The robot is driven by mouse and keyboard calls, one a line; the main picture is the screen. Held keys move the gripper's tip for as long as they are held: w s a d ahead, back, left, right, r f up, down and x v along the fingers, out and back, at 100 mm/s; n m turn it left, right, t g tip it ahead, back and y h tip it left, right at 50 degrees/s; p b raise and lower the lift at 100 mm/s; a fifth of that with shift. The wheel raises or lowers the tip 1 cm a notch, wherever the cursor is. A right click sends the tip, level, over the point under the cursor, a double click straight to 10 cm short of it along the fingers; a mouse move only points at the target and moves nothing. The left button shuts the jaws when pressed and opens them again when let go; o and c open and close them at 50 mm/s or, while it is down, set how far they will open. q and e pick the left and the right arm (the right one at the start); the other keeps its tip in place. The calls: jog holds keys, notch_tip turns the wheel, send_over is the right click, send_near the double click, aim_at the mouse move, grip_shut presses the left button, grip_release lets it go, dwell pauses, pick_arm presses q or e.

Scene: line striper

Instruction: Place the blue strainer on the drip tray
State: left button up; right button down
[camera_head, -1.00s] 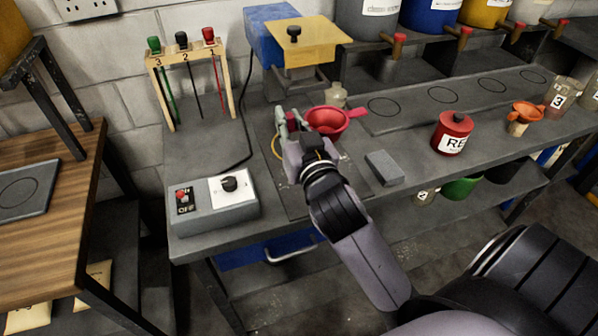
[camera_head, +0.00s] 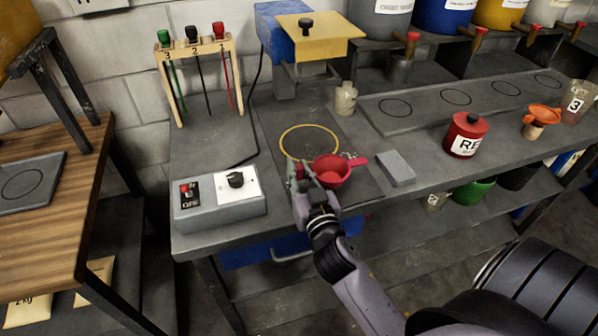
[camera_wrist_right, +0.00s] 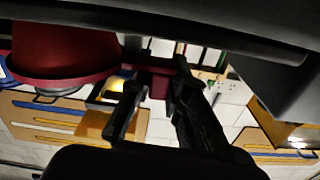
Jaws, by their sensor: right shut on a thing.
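My right gripper (camera_head: 300,176) is shut on a red strainer-like cup (camera_head: 330,172), above the front of the dark mat on the bench. In the right wrist view the fingers (camera_wrist_right: 158,105) close around a red tab (camera_wrist_right: 155,77), and the red bowl (camera_wrist_right: 60,50) hangs at upper left. I see no blue strainer; an orange one (camera_head: 545,113) sits on a small vessel at the right. A long grey plate with several circles (camera_head: 425,111), possibly the drip tray, lies along the back of the bench. My left gripper is out of view.
A red can (camera_head: 466,134) and grey block (camera_head: 396,168) stand right of the cup. A switch box (camera_head: 219,200) is at the left front. A yellow ring (camera_head: 309,127) lies on the mat, below a blue-and-yellow machine (camera_head: 290,35). The circled plate is clear.

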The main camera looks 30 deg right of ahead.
jog(key=shift+f, duration=0.2)
jog(key=c, duration=1.5)
grip_release()
jog(key=shift+c, duration=0.2)
jog(key=shift+r, duration=0.1)
